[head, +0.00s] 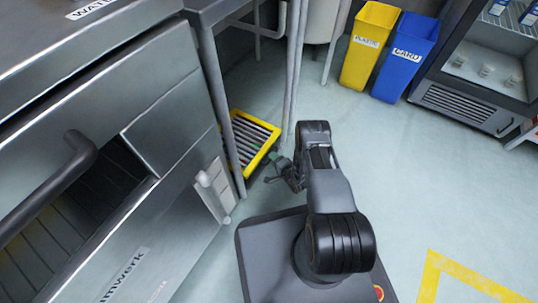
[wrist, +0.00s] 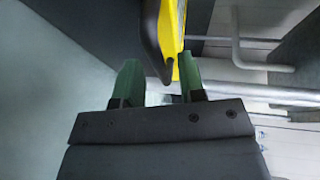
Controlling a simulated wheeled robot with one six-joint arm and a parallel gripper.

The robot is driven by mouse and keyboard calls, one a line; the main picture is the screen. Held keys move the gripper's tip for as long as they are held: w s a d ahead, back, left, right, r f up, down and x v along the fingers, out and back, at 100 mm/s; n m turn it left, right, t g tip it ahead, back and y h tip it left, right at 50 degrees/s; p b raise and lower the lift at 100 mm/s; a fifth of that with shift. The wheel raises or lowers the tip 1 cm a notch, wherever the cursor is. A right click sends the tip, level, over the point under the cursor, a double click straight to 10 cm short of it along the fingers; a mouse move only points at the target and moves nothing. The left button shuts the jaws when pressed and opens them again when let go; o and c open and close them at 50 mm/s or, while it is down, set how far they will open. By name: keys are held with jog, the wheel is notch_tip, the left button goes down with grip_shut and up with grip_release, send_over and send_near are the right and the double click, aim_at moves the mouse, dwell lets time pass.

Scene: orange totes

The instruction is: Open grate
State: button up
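The grate (head: 252,138) has grey bars in a yellow frame and sits low by the floor, between the steel machine and a table leg. My gripper (head: 276,168) is at its front right corner in the head view. In the wrist view, my gripper (wrist: 161,76) has its two green fingers apart with a gap between them. A yellow edge with a dark curved strip, seemingly part of the grate (wrist: 180,45), reaches down between the fingertips. I cannot tell whether either finger touches it.
The steel machine (head: 160,190) with a dark bar handle fills the left. Table legs (head: 222,100) and pipes stand close around the grate. A yellow bin (head: 368,50) and a blue bin (head: 403,58) stand at the back.

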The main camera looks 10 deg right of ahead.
jog(key=shift+x, duration=0.8)
jog(key=shift+c, duration=0.4)
grip_shut()
